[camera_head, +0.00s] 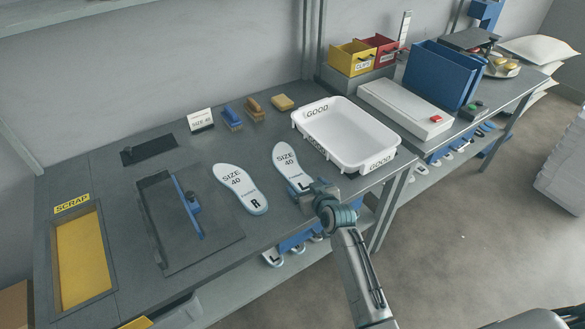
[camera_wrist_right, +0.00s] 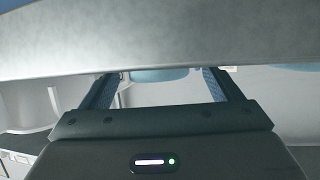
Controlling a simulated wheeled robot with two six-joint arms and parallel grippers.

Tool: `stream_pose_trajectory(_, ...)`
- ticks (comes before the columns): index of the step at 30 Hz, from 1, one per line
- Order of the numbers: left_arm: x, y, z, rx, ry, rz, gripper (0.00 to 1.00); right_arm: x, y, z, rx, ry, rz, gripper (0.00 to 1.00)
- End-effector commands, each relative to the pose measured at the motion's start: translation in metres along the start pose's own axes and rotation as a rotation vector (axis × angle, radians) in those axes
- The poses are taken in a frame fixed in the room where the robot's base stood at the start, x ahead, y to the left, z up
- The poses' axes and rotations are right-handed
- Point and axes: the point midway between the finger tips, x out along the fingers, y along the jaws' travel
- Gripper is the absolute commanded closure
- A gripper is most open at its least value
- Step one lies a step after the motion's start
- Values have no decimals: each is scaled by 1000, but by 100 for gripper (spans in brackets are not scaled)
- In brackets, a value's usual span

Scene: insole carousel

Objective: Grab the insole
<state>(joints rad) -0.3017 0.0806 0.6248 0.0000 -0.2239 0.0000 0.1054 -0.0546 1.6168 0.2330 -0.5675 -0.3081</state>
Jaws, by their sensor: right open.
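Two white insoles lie on the grey table in the head view. The insole marked L (camera_head: 287,163) is to the right and the insole marked R (camera_head: 240,187) to the left, both labelled SIZE 40. My right gripper (camera_head: 306,191) is at the near end of the L insole, at the table's front edge, and covers part of that end. In the right wrist view my right gripper (camera_wrist_right: 162,78) is open, its two fingers apart. A light blue piece (camera_wrist_right: 160,76) shows between them, partly hidden by a grey band; I cannot tell whether the fingers touch it. My left gripper is not in view.
A white GOOD bin (camera_head: 340,165) stands right of the L insole. A yellow SCRAP opening (camera_head: 82,262) is at far left, near a dark plate with a blue bar (camera_head: 188,208). Brushes and a SIZE 40 card (camera_head: 201,120) stand behind.

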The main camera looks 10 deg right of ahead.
Motion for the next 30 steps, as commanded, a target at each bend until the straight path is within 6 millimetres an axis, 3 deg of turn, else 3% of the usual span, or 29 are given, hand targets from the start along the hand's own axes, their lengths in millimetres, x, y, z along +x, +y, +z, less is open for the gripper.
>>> stream_pose_trajectory(6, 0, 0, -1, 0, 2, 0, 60, 0, 0, 1, 0, 0, 0, 17)
stream_pose_trajectory(13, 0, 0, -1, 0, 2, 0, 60, 0, 0, 1, 0, 0, 0, 62)
stream_pose_trajectory(23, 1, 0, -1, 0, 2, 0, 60, 0, 0, -1, -1, 0, 0, 63)
stream_pose_trajectory(30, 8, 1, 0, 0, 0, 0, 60, -7, 0, -19, -1, 3, 0, 63)
